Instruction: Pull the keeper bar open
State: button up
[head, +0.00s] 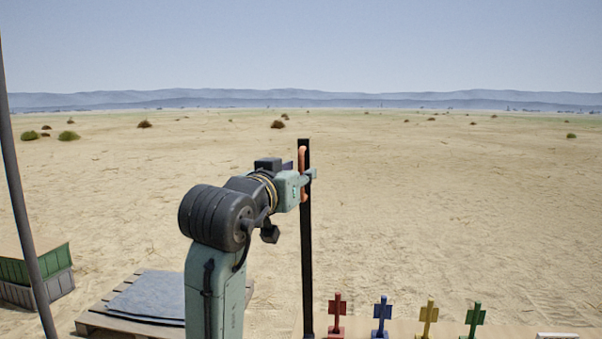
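A tall black post (307,265) stands upright just right of my arm. A short orange bar (302,157) stands upright against the post near its top; I take it for the keeper bar. My gripper (309,175) reaches the orange bar from the left, at the bar's lower half. Its fingers overlap the bar and the post in the picture. The fingers are too small and partly hidden, so I cannot tell whether they are closed around the bar or only beside it.
Red (337,314), blue (382,316), yellow (427,317) and green (474,319) cross-shaped pieces stand on a pale surface (520,329) at lower right. A pallet (100,322) with a grey slab (150,295) and a green-and-grey crate (38,272) lie at lower left. Open sand lies beyond.

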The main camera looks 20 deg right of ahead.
jog(key=v, duration=0.9)
jog(key=shift+s+a, duration=0.2)
jog(key=shift+s, duration=0.05)
jog(key=shift+a, duration=0.1)
